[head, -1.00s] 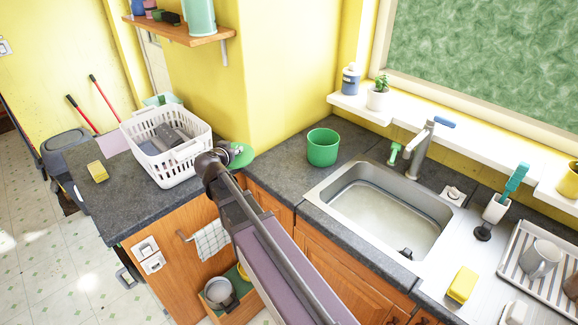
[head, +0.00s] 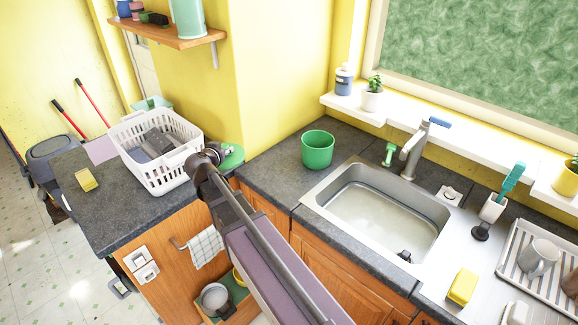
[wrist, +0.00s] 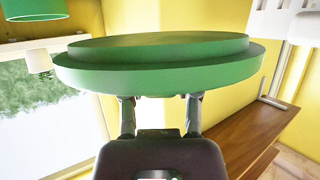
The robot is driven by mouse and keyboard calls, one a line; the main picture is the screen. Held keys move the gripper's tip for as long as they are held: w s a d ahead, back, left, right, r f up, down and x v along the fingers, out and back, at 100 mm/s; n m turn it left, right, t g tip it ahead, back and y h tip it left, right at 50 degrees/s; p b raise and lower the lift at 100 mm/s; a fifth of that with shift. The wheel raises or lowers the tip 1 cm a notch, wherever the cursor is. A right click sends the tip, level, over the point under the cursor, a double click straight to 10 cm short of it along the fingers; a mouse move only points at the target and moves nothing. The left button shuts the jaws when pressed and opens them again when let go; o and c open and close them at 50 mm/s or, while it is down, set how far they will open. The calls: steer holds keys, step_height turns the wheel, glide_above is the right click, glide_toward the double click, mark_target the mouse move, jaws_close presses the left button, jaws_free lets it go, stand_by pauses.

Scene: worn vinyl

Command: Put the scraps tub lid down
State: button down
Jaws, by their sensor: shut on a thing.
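The green scraps tub lid (head: 233,159) is a round stepped disc, partly hidden behind my gripper (head: 222,151) in the head view. The green tub (head: 317,149) stands upright on the counter to the right of the lid, left of the sink. Part of it shows in the wrist view (wrist: 32,10).
The white basket (head: 157,165) stands close to the left of my gripper. A yellow sponge (head: 86,180) lies on the left counter. The grey counter (head: 268,170) is clear between lid and tub. The sink (head: 375,205) is to the right. A wooden shelf (head: 165,35) hangs above.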

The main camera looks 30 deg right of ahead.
steer(key=shift+w+a, duration=0.2)
steer(key=shift+w, duration=0.1)
steer(key=shift+d, duration=0.15)
